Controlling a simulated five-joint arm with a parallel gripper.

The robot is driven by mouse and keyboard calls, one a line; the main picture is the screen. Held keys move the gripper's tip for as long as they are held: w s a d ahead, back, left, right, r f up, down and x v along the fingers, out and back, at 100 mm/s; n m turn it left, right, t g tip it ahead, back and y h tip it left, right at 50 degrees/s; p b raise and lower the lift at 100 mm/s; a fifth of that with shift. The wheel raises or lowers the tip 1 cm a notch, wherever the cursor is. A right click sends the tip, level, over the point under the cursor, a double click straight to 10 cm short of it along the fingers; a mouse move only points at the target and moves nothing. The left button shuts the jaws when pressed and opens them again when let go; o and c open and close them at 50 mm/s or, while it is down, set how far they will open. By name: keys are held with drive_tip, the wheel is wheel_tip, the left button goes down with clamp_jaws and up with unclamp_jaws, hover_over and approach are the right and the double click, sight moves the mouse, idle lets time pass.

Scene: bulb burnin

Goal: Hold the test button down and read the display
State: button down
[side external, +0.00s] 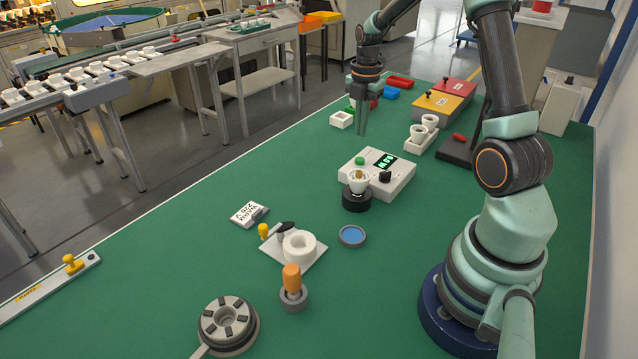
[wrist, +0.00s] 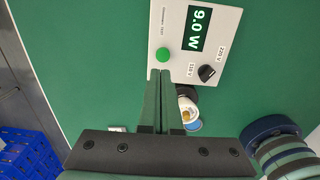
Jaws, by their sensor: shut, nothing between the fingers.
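The white tester box (side external: 400,178) sits on the green bench, its top seen from above in the wrist view (wrist: 209,16). Its green button (side external: 360,160) shows as a round cap in the wrist view (wrist: 163,55). The lit display (wrist: 197,28) reads 9.0 W. A black knob (wrist: 206,72) stands beside 220 V and 110 V labels. A white cup-shaped piece with a brass tip (side external: 359,182) sits in a black base against the box's front. My gripper (side external: 361,133) is shut and empty, fingers pointing down above the button, with a visible gap in the side view.
White sockets (side external: 419,133), a red-and-yellow box (side external: 440,102) and coloured bins (side external: 399,82) lie behind the tester.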

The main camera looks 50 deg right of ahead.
wheel_tip(320, 180, up, 6)
drive_tip(key=shift+a+f, duration=0.1)
idle(0.4)
